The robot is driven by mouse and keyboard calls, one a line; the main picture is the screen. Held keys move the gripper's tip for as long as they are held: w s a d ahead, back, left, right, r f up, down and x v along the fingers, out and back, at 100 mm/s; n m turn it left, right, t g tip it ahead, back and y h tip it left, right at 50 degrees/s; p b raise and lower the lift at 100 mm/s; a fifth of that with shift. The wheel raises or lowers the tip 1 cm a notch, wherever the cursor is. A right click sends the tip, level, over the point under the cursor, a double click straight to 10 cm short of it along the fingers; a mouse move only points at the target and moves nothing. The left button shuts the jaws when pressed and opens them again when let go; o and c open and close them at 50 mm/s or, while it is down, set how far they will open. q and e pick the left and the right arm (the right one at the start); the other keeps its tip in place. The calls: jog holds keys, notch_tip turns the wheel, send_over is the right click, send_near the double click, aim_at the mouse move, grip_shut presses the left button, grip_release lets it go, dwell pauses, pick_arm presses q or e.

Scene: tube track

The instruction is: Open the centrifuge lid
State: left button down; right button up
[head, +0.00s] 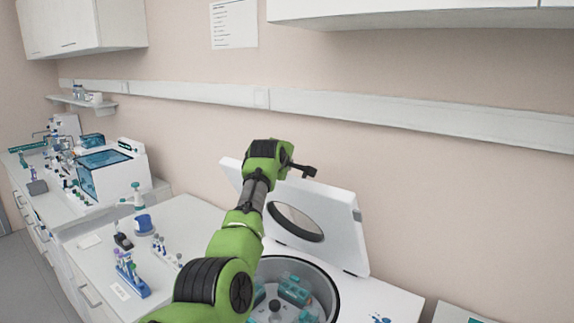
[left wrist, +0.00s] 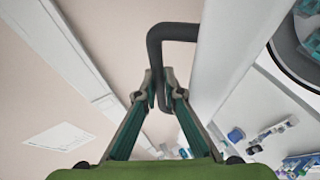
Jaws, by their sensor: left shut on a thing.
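The centrifuge lid (head: 340,212) is a white panel with an oval window. It stands raised and leans back toward the wall at the rear of the centrifuge. The open bowl (head: 331,288) below shows a rotor with teal tube holders, partly covered by my arm. My left gripper (head: 291,167) is at the lid's upper edge, mostly hidden behind its own wrist. In the left wrist view the left gripper (left wrist: 161,92) is shut on the dark bent lid handle (left wrist: 172,32), which joins the white lid edge (left wrist: 215,50). My right gripper is not in view.
A blue tube rack (head: 132,278) and a blue-based bottle (head: 143,222) stand on the bench left of the centrifuge. A white instrument with a blue window (head: 105,172) is farther left. The wall with a white rail (head: 330,106) is close behind the lid.

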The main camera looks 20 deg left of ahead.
pick_arm(q)
jog(key=c, duration=2.4)
grip_release()
jog(key=shift+d, duration=0.1)
jog(key=shift+s, duration=0.15)
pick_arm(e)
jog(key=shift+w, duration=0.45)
pick_arm(q)
jog(key=shift+s, duration=0.1)
jog(key=shift+v, duration=0.85)
jog(key=v, duration=1)
jog(key=shift+r, duration=0.2)
jog(key=shift+r, duration=0.1)
